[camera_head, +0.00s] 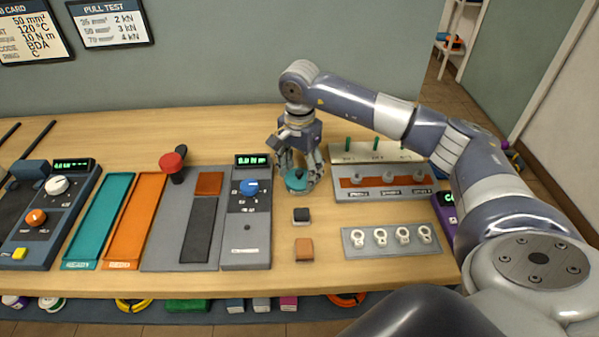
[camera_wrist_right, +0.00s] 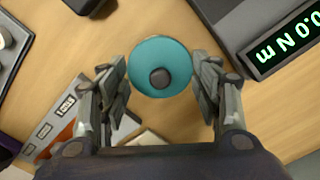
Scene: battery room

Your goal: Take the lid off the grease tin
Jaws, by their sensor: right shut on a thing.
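The grease tin's lid (camera_head: 299,184) is a teal disc with a dark round knob, on the bench to the right of the grey control unit. In the right wrist view the lid (camera_wrist_right: 146,68) lies between the fingers, seen from above. My right gripper (camera_head: 300,172) reaches down over it, and in the wrist view its fingers (camera_wrist_right: 160,82) are closed on the lid from both sides. The tin's body is hidden under the lid, so I cannot tell whether the two are apart. My left gripper is not in view.
A grey unit with a blue knob (camera_head: 245,225) stands close left. A black block (camera_head: 301,215) and a brown block (camera_head: 304,249) lie in front. A grey rack (camera_head: 380,184) and a plate with white rings (camera_head: 396,243) are at right. Bare bench lies behind.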

